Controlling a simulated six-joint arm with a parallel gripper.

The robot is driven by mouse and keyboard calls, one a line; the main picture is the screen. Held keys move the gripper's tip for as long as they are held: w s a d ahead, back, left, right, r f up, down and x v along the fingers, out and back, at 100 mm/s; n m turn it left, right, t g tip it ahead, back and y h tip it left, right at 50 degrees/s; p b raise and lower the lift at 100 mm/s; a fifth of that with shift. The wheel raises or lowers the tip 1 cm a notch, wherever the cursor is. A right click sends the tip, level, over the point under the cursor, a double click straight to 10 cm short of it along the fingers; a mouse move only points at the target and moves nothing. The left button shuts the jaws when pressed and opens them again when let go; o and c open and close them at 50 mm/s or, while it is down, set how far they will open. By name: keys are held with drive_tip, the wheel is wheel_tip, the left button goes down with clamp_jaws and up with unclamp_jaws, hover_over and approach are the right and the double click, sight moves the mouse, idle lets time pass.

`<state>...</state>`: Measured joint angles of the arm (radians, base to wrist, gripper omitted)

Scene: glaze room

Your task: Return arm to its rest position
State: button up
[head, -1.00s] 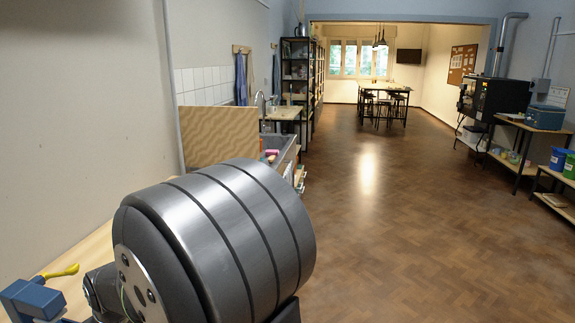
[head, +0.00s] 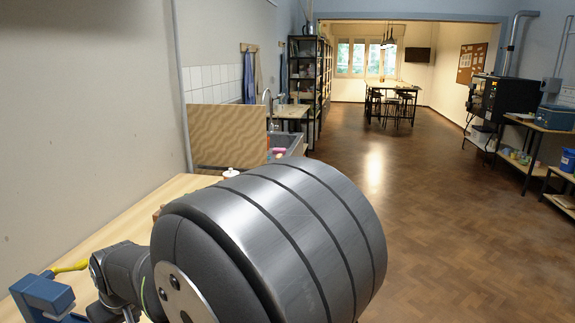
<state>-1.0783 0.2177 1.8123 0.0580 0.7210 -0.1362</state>
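My arm shows in the head view as a large dark grey ribbed cylinder (head: 290,235) at the bottom middle, with smaller joint parts of mine to its left. It covers much of the wooden bench (head: 85,240). My gripper is outside the picture or hidden behind the arm, so I see neither its fingers nor anything in them.
A blue device (head: 42,293) with a yellow handle (head: 70,266) is at the lower left. A small white jar (head: 230,173) stands behind the arm, near a wavy-patterned board (head: 228,135). The wooden floor (head: 430,220) at right is open. A kiln-like black unit (head: 500,97) stands far right.

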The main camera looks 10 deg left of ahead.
drive_tip(key=v, duration=0.7)
drive_tip(key=x, duration=1.6)
drive_tip(key=shift+w+a+f, duration=0.15)
drive_tip(key=shift+f, duration=0.2)
drive_tip(key=shift+a+f, duration=0.2)
drive_tip(key=shift+a, duration=0.45)
